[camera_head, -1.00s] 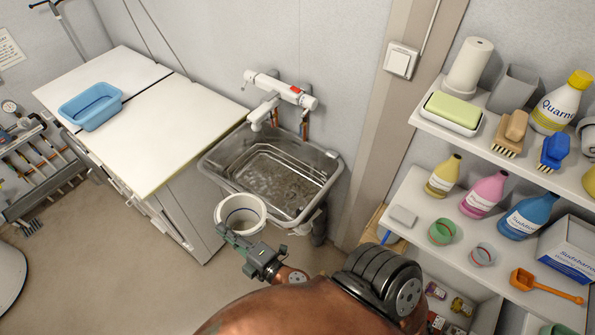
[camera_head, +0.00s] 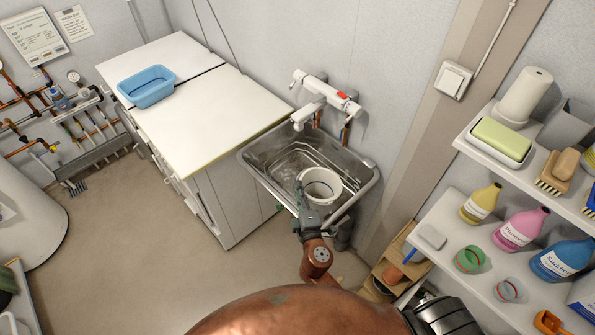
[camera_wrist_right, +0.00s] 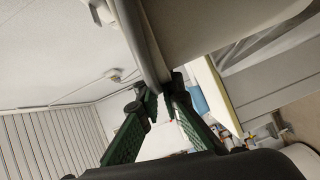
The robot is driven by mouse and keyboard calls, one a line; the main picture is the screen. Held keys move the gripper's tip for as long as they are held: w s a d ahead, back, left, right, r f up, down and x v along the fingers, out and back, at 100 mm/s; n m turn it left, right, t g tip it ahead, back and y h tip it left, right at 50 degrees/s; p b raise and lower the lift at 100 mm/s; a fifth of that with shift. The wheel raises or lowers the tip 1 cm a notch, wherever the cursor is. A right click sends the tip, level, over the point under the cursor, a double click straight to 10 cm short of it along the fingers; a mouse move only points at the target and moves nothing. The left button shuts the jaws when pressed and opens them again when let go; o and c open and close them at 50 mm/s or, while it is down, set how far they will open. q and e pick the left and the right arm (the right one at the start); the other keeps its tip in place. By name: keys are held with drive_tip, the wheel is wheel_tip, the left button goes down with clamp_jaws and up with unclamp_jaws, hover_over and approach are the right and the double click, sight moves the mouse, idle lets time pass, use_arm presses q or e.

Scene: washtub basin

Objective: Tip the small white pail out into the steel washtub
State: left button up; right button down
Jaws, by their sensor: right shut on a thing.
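The small white pail (camera_head: 320,184) is over the right front part of the steel washtub (camera_head: 262,158) in the head view, upright or nearly so, with its opening facing up. My right gripper (camera_head: 309,207) is shut on the pail's near side. In the right wrist view the green fingers (camera_wrist_right: 163,92) pinch the pail wall (camera_wrist_right: 195,28), which fills the upper part. The pail's contents cannot be made out. The tub's wire-like inner lines show left of the pail. My left gripper is not in view.
A wall tap (camera_head: 325,98) reaches over the tub's back edge. A white counter (camera_head: 205,115) with a blue basin (camera_head: 146,86) stands left. Shelves with bottles (camera_head: 520,228) and a soap dish (camera_head: 500,142) stand right. Floor left of the tub is clear.

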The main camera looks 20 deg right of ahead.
drive_tip(key=w+d+f+m+h+b, duration=0.2)
drive_tip(key=w+f+h, duration=0.1)
drive_tip(key=w, duration=0.6)
drive_tip(key=shift+s+d+r+m+g+y+p, duration=0.15)
drive_tip(key=shift+d+r+m+y, duration=0.25)
drive_tip(key=shift+d+m, duration=0.8)
drive_tip(key=shift+s+d+r+m+g+y+p, duration=0.15)
drive_tip(key=shift+d+r+m, duration=0.45)
drive_tip(key=shift+m, duration=1.15)
drive_tip(key=shift+s+d+r+m+g+y+p, duration=0.15)
drive_tip(key=shift+d+r+m+y, duration=0.3)
drive_tip(key=shift+d+m, duration=0.7)
use_arm(q)
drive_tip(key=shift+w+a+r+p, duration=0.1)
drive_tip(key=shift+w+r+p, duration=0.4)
drive_tip(key=shift+p, duration=0.75)
use_arm(e)
drive_tip(key=s+d+r+m+y, duration=0.1)
drive_tip(key=d+r+m, duration=0.2)
drive_tip(key=d+m, duration=0.4)
drive_tip(key=shift+s+d, duration=0.3)
drive_tip(key=shift+s, duration=0.05)
drive_tip(key=shift+f, duration=0.1)
